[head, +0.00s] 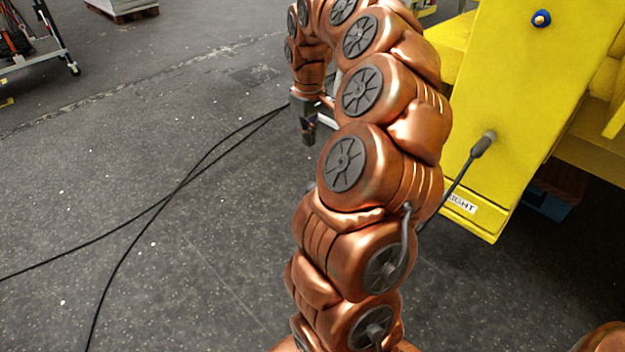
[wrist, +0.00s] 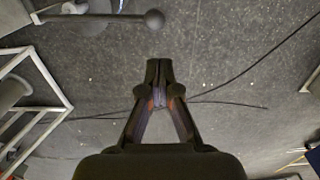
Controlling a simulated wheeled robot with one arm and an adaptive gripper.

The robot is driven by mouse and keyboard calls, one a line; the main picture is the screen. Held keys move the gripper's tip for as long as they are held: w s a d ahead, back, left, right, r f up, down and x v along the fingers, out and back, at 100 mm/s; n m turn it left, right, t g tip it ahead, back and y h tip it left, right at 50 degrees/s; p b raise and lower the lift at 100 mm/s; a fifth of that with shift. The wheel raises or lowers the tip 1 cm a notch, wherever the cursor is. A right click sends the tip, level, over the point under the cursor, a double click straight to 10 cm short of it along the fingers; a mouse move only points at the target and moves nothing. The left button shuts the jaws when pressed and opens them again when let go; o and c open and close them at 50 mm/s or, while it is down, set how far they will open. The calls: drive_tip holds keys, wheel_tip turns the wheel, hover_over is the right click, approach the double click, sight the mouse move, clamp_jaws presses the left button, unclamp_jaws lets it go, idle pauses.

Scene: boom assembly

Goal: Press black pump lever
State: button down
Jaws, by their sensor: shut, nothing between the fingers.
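A dark lever (head: 482,146) with a thick grip on a thin rod shows in the head view, right of my arm and in front of a yellow boom part. The rod's lower end is hidden behind my arm. In the wrist view a grey rod with a ball end (wrist: 154,19) crosses the upper left; I cannot tell whether it is the same lever. My gripper (head: 308,132) points down over the floor, left of the yellow part and apart from the lever in the head view. Its fingertips (wrist: 160,72) are together and hold nothing.
The yellow boom part (head: 515,100) stands close on the right of my arm. Black cables (head: 165,195) lie on the dark floor. A white frame (wrist: 45,75) stands at the left in the wrist view. The floor at left is mostly free.

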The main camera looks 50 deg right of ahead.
sight(312, 184)
drive_tip(key=shift+s+d+f, duration=0.15)
drive_tip(key=shift+d+f, duration=0.05)
drive_tip(key=shift+d, duration=0.35)
wheel_tip(312, 184, down, 14)
idle(0.5)
drive_tip(key=shift+a+f, duration=0.1)
